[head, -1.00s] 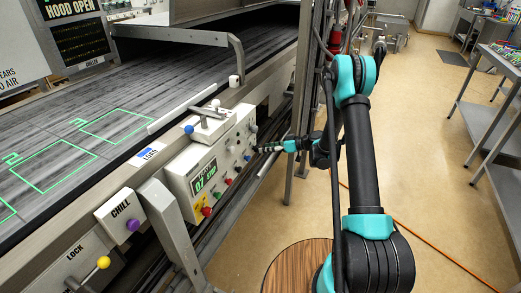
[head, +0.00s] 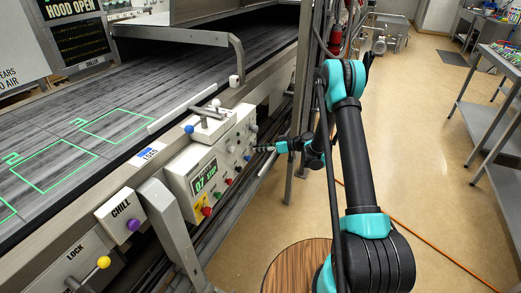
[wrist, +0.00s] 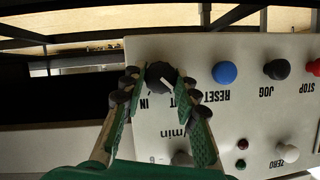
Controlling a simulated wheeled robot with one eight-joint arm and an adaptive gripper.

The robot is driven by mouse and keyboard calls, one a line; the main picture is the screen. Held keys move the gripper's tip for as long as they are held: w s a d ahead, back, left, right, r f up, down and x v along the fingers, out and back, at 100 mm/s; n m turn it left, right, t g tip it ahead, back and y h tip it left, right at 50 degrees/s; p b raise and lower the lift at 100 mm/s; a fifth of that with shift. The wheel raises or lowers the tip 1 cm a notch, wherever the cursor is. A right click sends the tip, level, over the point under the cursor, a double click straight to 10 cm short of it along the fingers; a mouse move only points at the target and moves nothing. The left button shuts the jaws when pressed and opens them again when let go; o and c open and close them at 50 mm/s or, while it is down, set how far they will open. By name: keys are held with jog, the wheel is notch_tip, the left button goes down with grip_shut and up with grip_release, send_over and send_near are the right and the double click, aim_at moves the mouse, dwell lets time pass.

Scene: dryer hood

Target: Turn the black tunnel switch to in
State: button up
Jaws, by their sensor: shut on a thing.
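The black tunnel switch (wrist: 161,76) is a round knob on the pale control panel (wrist: 230,115), seen upside down in the wrist view. A light mark on the knob points down and right in the picture, toward a partly covered label ending in T. The label IN is to the left of that one. My gripper (wrist: 158,82) is shut on the switch, with one finger on each side of it. In the head view my gripper (head: 257,149) reaches the panel's right end from the right, and the switch is too small to tell there.
Beside the switch are a blue RESET button (wrist: 225,72), a black JOG button (wrist: 276,69) and a red STOP button (wrist: 314,67). A white ZERO knob (wrist: 288,152) is lower right. A steel post (head: 300,110) stands close to my forearm.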

jog(key=shift+c, duration=0.6)
jog(key=m+g+y, duration=0.1)
jog(key=m+y, duration=0.1)
jog(key=m, duration=0.2)
jog(key=m+g+y, duration=0.1)
jog(key=m+y, duration=0.1)
jog(key=m, duration=0.3)
jog(key=f+m+g+y, duration=0.1)
jog(key=m, duration=0.4)
jog(key=shift+w+d+g+y, duration=0.15)
jog(key=shift+w+g+y, duration=0.1)
jog(key=shift+g+y, duration=0.15)
jog(key=shift+m, duration=0.3)
jog(key=o, duration=1.2)
jog(key=shift+c, duration=0.2)
